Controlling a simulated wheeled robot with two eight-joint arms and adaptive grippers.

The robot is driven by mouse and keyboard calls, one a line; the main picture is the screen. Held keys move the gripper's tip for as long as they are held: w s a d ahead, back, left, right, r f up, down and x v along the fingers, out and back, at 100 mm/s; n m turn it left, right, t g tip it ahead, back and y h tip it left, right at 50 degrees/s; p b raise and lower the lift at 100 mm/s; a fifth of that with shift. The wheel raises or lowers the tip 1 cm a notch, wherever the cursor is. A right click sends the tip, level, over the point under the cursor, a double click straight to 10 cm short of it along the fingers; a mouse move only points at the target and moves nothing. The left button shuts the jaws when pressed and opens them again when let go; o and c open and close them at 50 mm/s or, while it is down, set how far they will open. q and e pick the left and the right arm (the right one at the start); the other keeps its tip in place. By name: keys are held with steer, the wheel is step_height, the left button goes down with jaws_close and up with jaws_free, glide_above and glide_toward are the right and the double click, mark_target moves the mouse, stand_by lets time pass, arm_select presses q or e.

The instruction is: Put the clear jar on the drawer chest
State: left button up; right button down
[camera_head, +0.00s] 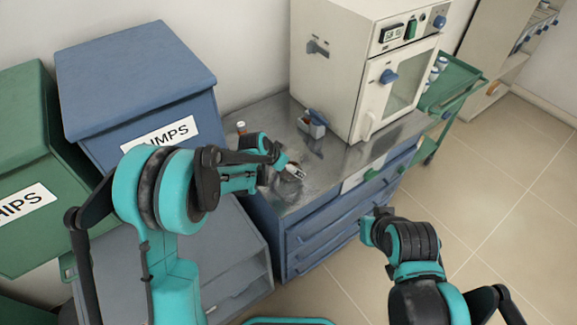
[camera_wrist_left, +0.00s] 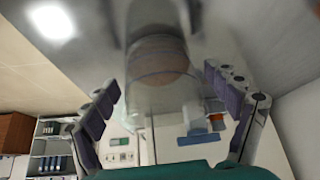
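The blue drawer chest (camera_head: 330,222) with a shiny metal top stands in the middle of the head view. My left gripper (camera_head: 292,172) is low over the left part of that top. In the left wrist view, the clear jar (camera_wrist_left: 158,85), see-through with a brownish round part, is between the spread fingers of my left gripper (camera_wrist_left: 168,95). Gaps show on both sides of the jar. It seems to be at the metal surface, but I cannot tell if it touches. In the head view the jar is hard to make out beside the gripper. My right gripper (camera_head: 372,228) is in front of the chest; its fingers are unclear.
A white furnace (camera_head: 345,75) stands on the chest's back. Blue (camera_head: 135,80) and green (camera_head: 25,150) bins stand left. A green cart (camera_head: 450,85) is right. Floor at right is clear.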

arm_select(q)
steer(key=shift+r, duration=0.2)
steer(key=s+a+r+n+t+y+p, duration=0.1)
steer(key=s+a+r+n+p, duration=0.1)
steer(key=s+a+r, duration=0.55)
steer(key=s+a+r+n+y+p, duration=0.15)
steer(key=s+a+r, duration=0.25)
steer(key=s+r, duration=0.6)
steer(key=s+a+n+t+y, duration=0.1)
steer(key=s+a+n, duration=0.3)
steer(key=s, duration=0.6)
steer(key=shift+s+a+n+y+p, duration=0.35)
steer(key=shift+a+y, duration=0.1)
steer(key=shift+a, duration=0.25)
